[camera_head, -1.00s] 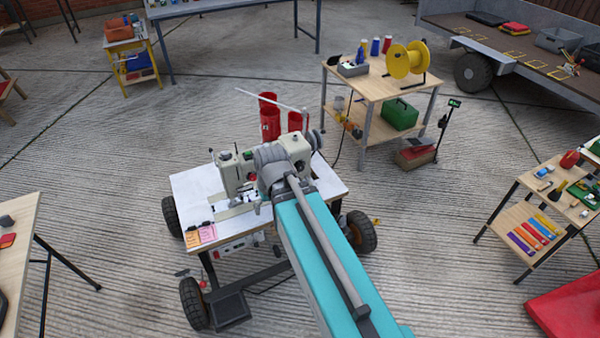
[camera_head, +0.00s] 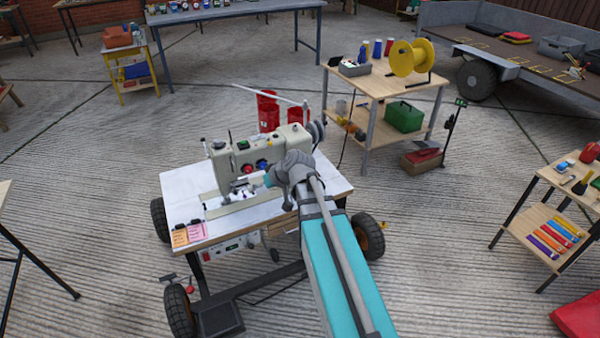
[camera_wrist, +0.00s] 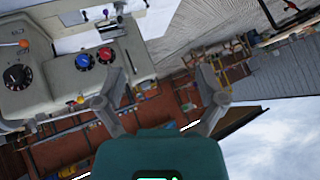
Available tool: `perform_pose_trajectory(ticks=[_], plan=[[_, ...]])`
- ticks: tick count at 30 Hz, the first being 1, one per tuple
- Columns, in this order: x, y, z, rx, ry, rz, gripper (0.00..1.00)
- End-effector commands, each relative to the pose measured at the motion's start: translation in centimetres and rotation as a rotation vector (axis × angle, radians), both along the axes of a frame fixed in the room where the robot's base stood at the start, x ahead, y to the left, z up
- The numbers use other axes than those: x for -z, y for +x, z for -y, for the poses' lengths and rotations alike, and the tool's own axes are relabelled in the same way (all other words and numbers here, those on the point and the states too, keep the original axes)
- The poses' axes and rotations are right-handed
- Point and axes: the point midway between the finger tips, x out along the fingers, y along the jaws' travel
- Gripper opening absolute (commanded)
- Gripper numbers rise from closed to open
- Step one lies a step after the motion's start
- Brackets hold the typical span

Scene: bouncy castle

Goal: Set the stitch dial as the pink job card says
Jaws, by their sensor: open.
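A cream sewing machine (camera_head: 290,143) stands on a white-topped wheeled table (camera_head: 185,182). A pink job card (camera_head: 196,233) stands upright at the table's front left corner, beside an orange card (camera_head: 179,236); their writing is too small to read. In the wrist view, the machine's face shows a black dial (camera_wrist: 17,77) with a white pointer mark, plus a blue knob (camera_wrist: 83,61) and a red knob (camera_wrist: 105,54). My gripper (camera_wrist: 160,98) is open and empty, in front of the machine and apart from the black dial. My wrist partly hides the machine's right side in the head view.
Red containers (camera_head: 268,110) stand behind the machine. A wooden trolley (camera_head: 400,92) with a yellow reel (camera_head: 410,57) is at the back right. A small shelf cart (camera_head: 560,195) stands at the right.

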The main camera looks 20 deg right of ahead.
Motion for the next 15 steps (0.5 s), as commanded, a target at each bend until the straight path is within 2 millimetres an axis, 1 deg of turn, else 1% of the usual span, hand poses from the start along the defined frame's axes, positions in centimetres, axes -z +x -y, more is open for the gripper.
perform_pose_trajectory(ticks=[1,8,15], plan=[[1.6,0.8,0.5,0.006,0.012,0.031,0.89],[3.9,3.7,2.8,0.037,0.061,0.181,0.89],[6.2,6.4,5.9,0.092,0.095,0.335,0.89]])
